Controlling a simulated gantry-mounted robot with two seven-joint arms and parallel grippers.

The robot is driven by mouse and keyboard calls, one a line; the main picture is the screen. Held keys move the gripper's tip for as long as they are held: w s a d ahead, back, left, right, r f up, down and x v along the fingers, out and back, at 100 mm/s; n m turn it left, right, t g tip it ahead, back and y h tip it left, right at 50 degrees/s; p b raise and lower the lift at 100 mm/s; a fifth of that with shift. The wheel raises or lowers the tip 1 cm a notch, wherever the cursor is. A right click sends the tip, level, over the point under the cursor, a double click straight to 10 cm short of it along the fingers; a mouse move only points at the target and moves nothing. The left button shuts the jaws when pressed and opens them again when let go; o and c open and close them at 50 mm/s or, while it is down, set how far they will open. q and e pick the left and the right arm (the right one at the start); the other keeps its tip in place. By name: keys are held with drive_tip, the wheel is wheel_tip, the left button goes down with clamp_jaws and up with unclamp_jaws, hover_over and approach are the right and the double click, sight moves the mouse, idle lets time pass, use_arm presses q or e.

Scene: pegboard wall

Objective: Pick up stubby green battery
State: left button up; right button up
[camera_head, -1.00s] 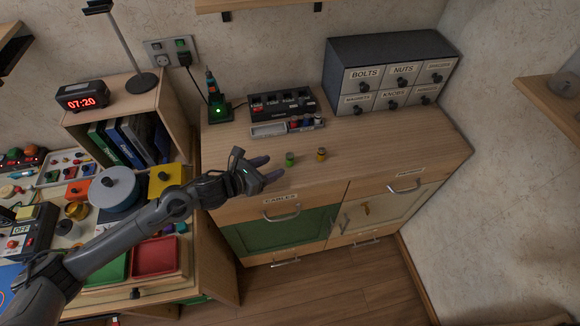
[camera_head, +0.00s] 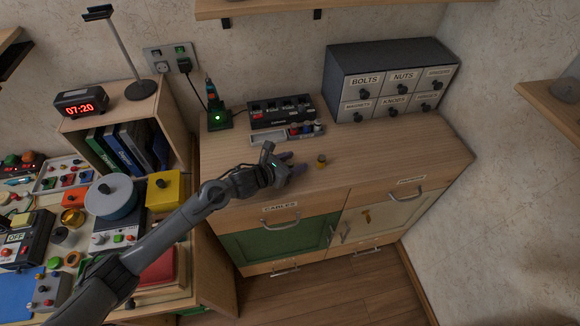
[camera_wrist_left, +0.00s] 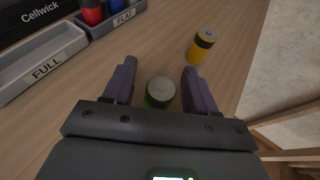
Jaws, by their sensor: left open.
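The stubby green battery (camera_wrist_left: 160,91) stands upright on the cabinet top in the left wrist view, seen from above with its pale top showing. It is between the two open fingers of my left gripper (camera_wrist_left: 160,84), with a gap visible on each side. In the head view, my left gripper (camera_head: 292,166) is low over the cabinet top and hides the green battery. My right gripper is not in view.
A grey tray with sections labelled FULL and FLAT (camera_wrist_left: 45,62) lies at upper left in the wrist view, with red and blue batteries in the FLAT part. A black charger (camera_head: 281,110) and a labelled drawer unit (camera_head: 345,75) stand behind. The cabinet top (camera_head: 400,150) is clear at right.

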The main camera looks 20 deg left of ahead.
use_arm(q)
drive_tip(key=shift+w+f, duration=0.1)
drive_tip(key=shift+w, duration=0.05)
drive_tip(key=shift+c, duration=0.5)
clamp_jaws()
